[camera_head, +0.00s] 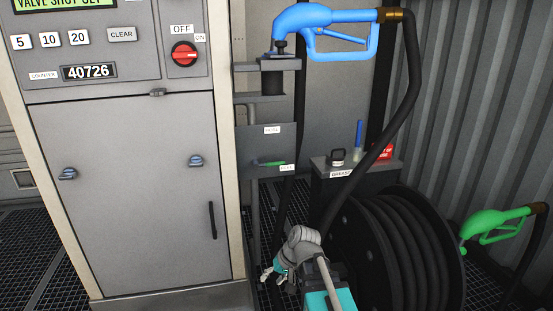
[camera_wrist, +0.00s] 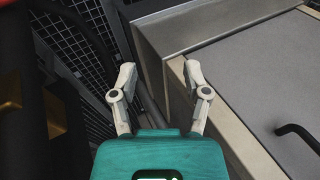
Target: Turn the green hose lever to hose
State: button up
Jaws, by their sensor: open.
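The green lever (camera_head: 269,164) lies about level on the grey panel (camera_head: 253,146) right of the pump cabinet, in the head view. One small white label (camera_head: 272,129) is above it and another (camera_head: 287,167) is at its right end; their print is too small to read surely. My gripper (camera_head: 270,273) is well below the lever, low beside the cabinet's right edge and left of the hose reel. In the wrist view my gripper (camera_wrist: 160,75) has its two fingers apart with nothing between them. The lever is not seen in the wrist view.
The pump cabinet (camera_head: 146,190) stands left, with a black handle (camera_head: 212,220). A blue nozzle (camera_head: 310,18) hangs above the panel, its black hose (camera_head: 411,65) curving down. A black hose reel (camera_head: 400,250) and green nozzle (camera_head: 495,221) are right. Grating (camera_wrist: 70,45) covers the floor.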

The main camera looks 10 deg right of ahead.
jog(key=w+r+m+t+y+p, duration=0.1)
jog(key=w+r+t+y+p, duration=0.15)
jog(key=w+r, duration=0.3)
jog(key=m+t+y+p, duration=0.5)
jog(key=m+t+y, duration=0.1)
jog(key=t, duration=0.3)
send_near(280, 164)
jog(key=x, duration=0.4)
jog(key=shift+d+f, duration=0.15)
jog(key=shift+p+x, duration=0.45)
jog(key=shift+x, duration=3.3)
grip_shut()
